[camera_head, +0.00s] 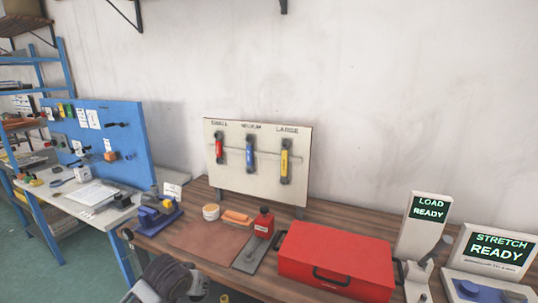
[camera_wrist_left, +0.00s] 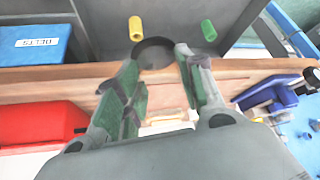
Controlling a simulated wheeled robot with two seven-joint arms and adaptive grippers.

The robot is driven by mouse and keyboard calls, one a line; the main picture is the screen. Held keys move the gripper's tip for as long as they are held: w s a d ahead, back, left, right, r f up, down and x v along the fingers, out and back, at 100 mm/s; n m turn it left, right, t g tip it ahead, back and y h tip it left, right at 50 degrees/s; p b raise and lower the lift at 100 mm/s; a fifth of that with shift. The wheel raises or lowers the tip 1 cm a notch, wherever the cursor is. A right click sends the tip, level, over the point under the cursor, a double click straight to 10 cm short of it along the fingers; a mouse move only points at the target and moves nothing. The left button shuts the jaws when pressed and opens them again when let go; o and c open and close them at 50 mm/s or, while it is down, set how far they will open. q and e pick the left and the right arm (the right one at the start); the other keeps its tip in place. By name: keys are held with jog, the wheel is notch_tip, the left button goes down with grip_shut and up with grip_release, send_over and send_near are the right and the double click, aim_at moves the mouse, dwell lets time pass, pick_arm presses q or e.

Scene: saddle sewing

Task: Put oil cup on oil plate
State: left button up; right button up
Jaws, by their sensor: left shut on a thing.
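My left gripper (camera_head: 172,279) is at the bottom of the head view, in front of the bench's near edge. In the head view the cup cannot be told apart from the gripper. My right gripper is not in view.
A red toolbox (camera_head: 336,254) stands right of the plate. A brown leather sheet (camera_head: 205,237), an orange block (camera_head: 237,217), a round tub (camera_head: 211,212) and a blue clamp device (camera_head: 157,212) lie left of it. Display stands (camera_head: 430,208) are at the right.

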pick_arm(q)
jog(key=shift+w, duration=0.1)
jog(key=shift+w+d+r, duration=0.1)
jog(key=shift+w+r, duration=0.3)
jog(key=shift+r, duration=0.05)
jog(key=shift+w+r, duration=0.4)
jog(key=shift+r, duration=0.3)
jog(key=s+f, duration=0.6)
jog(key=f, duration=0.2)
jog(key=shift+s, duration=0.25)
jog(key=shift+f, duration=0.1)
dwell(1.0)
dwell(0.5)
